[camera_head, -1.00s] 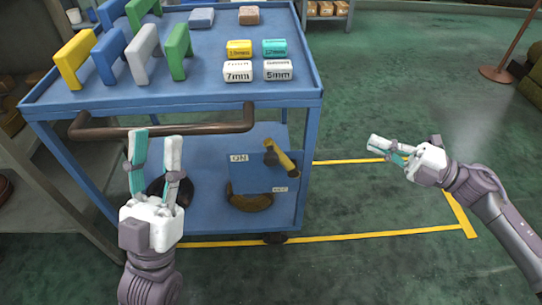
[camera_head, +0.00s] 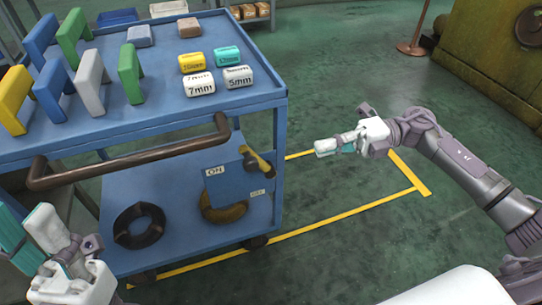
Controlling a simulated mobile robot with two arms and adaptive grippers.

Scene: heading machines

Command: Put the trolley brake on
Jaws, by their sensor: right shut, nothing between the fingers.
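The blue trolley (camera_head: 150,130) stands at left, with a brown push bar (camera_head: 130,160) along its near side. Below the bar a blue brake plate (camera_head: 232,183) carries an "ON" label (camera_head: 215,170) at upper left and a small second label (camera_head: 257,193) at lower right, hard to read. A yellow lever (camera_head: 262,161) with a dark pivot sits at the plate's upper right corner, slanting down to the right. My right gripper (camera_head: 325,146) is shut and empty, right of the lever and apart from it. My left gripper (camera_head: 30,230) is open and empty at lower left, partly cut off.
The top shelf holds coloured U-shaped pieces (camera_head: 90,85) and marked blocks (camera_head: 199,85). A black ring (camera_head: 139,225) lies on the lower shelf. Yellow floor lines (camera_head: 345,214) frame clear green floor at right. A yellowish machine (camera_head: 490,50) stands far right.

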